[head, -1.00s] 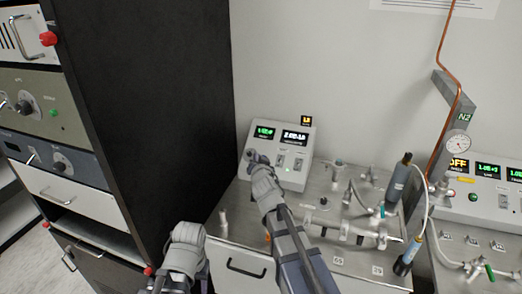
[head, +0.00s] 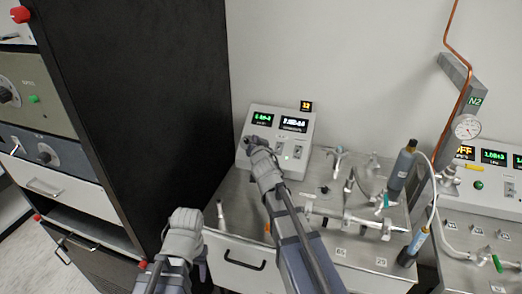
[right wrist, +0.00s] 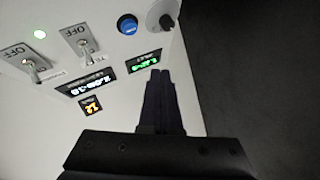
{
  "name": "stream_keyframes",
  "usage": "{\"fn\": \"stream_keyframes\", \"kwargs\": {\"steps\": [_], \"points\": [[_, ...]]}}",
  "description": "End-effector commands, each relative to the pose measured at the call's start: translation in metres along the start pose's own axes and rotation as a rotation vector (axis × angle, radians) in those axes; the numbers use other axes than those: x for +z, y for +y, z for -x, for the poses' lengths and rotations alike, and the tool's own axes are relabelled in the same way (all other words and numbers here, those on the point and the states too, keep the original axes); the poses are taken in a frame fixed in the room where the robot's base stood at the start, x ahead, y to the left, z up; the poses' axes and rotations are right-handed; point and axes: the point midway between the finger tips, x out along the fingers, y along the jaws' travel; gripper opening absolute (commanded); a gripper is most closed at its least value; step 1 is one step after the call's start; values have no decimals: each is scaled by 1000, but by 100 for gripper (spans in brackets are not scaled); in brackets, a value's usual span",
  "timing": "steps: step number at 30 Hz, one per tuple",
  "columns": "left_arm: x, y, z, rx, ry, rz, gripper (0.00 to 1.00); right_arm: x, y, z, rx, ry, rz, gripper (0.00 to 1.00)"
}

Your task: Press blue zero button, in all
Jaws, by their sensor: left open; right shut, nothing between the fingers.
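The blue button (right wrist: 127,24) sits on a white console panel (right wrist: 60,75) in the right wrist view, between a toggle switch and a round grey knob. My right gripper (right wrist: 160,72) is shut and empty. Its fingertips overlap the green display's edge in the picture, apart from the button; I cannot tell their height above the panel. In the head view my right gripper (head: 252,144) is at the console's (head: 303,127) front face and covers the button. My left arm's wrist (head: 184,222) is low, left of the bench; its gripper's fingers are not clearly seen.
The console has a green display (right wrist: 145,61), a white display (right wrist: 92,82), an amber display (right wrist: 91,106), two toggle switches and a lit green lamp (right wrist: 40,34). A dark cabinet (head: 150,110) stands left. Valves and pipework (head: 345,205) crowd the bench to the right.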

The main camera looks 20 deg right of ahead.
Motion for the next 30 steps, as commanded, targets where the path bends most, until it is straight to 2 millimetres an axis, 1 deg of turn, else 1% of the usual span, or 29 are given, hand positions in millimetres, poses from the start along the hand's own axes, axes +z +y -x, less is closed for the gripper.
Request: {"fn": "stream_keyframes", "kwargs": {"steps": [1, 3, 9, 12, 18, 30], "points": [[-1, 1, -12, 0, 0, 0, 50, 9, 7, -9, 1, 0, -2, 0], [-1, 2, -20, 0, 0, 0, 50, 14, 12, -15, 1, 0, -1, 0], [-2, 4, -37, 0, 0, 0, 50, 24, 22, -31, 1, 0, 0, 0], [-2, 4, -42, 0, 0, 0, 50, 28, 26, -36, 1, 0, -2, 0], [-3, 4, -47, 0, 0, 0, 50, 30, 30, -41, 1, 0, -1, 0], [-3, 4, -47, 0, 0, 0, 50, 30, 30, -41, 1, 0, -1, 0]]}}
